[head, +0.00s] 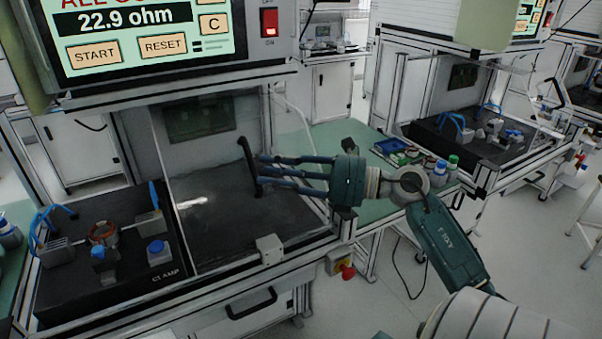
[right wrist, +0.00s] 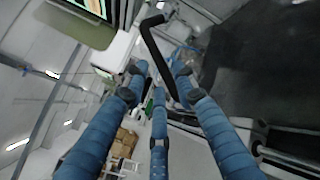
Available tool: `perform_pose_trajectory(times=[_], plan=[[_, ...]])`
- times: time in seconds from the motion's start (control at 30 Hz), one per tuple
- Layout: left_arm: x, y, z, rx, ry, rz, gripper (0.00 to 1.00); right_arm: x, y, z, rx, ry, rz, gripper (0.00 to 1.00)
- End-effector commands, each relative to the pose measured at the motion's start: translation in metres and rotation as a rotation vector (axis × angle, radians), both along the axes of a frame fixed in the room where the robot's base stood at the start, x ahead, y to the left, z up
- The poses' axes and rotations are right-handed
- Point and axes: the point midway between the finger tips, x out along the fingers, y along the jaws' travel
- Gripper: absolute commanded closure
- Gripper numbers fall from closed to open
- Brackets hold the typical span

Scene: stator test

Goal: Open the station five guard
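A clear guard panel (head: 205,165) stands across the right part of the test station, with its pale edge running down near the middle of the opening. A black bar handle (head: 247,165) sits on its right side and also shows in the right wrist view (right wrist: 158,50). My right gripper (head: 262,173) is at the handle from the right. Its fingers are spread, and the handle passes between or just beyond them; contact is unclear. No station number is readable. My left gripper is not in view.
A fixture block marked CLAMP (head: 110,255) with a copper ring (head: 103,233) and blue-capped parts lies at left. Above is a screen (head: 140,35) reading 22.9 ohm. A red emergency knob (head: 347,271) is below my right wrist. A green bench (head: 385,195) and another station (head: 470,135) stand at right.

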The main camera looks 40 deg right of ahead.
Motion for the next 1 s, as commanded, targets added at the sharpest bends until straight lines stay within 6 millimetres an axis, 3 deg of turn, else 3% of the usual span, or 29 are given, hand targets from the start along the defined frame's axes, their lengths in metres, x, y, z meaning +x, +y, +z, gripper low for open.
perform_pose_trajectory(times=[0.2, 0.4, 1.0], plan=[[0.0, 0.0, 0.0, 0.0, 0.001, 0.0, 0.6, -0.04, -0.027, -0.002, 0.003, 0.004, -0.004, 0.73], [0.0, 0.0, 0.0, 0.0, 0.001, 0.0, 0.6, -0.064, -0.042, -0.001, 0.003, 0.002, -0.002, 0.73], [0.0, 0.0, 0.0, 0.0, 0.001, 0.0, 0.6, -0.072, -0.046, 0.0, 0.002, 0.0, -0.001, 0.73]])
